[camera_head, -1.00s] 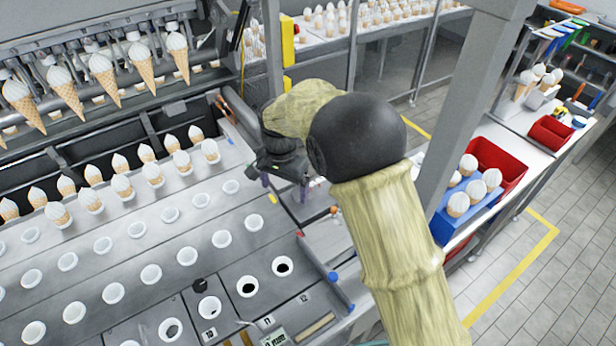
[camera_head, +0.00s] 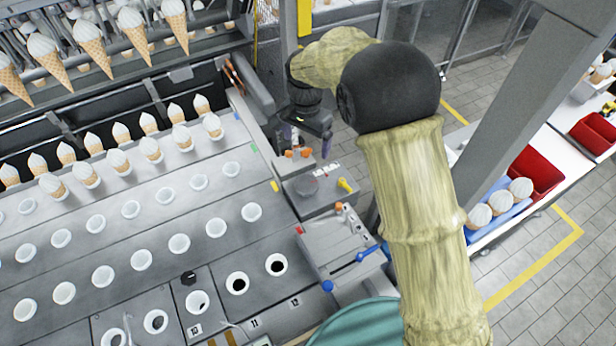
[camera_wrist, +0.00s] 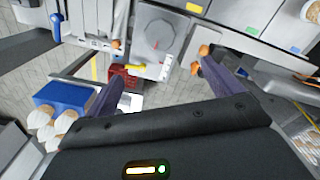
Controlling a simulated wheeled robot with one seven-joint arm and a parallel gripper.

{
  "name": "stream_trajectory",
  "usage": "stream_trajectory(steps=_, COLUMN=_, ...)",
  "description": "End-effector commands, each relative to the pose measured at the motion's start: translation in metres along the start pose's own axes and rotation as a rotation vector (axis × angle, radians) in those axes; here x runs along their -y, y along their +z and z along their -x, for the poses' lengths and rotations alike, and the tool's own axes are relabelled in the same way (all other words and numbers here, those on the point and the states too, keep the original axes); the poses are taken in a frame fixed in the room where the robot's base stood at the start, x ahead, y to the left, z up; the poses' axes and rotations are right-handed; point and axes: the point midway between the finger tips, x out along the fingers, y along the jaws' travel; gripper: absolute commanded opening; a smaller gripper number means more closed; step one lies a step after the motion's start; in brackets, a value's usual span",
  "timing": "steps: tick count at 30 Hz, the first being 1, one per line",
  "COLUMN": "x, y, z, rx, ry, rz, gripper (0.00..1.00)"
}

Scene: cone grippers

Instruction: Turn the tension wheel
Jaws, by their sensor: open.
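A grey round wheel or dial with a red mark (camera_wrist: 158,36) sits on a grey panel in the wrist view. It is the likeliest tension wheel, but I cannot be sure. In the head view it shows as a dark grey disc (camera_head: 306,186) on the small box at the machine's right end. My gripper (camera_head: 310,143) is open and empty, above the far end of that box. In the wrist view its two purple fingers (camera_wrist: 163,66) are spread apart, and the wheel lies beyond them, between their tips. The right finger is close to an orange knob (camera_wrist: 204,50); contact is unclear.
A yellow handle (camera_head: 345,184) is beside the wheel. A control box (camera_head: 335,240) with a blue-tipped lever (camera_head: 368,253) is nearer. Rows of cone holders (camera_head: 215,228) fill the left. A grey post (camera_head: 520,120) and a red bin (camera_head: 537,172) stand to the right.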

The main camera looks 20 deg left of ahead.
Motion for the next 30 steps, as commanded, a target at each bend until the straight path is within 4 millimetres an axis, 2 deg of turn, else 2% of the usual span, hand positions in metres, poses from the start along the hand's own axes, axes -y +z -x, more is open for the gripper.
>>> stream_trajectory(steps=5, x=0.0, y=0.0, z=-0.003, rx=0.001, ry=0.001, rz=0.0, gripper=0.91)
stream_trajectory(steps=10, x=-0.001, y=0.0, z=-0.018, rx=0.003, ry=0.003, rz=-0.001, gripper=0.91)
stream_trajectory(steps=30, x=-0.001, y=0.0, z=-0.128, rx=0.002, ry=0.003, rz=0.0, gripper=0.91)
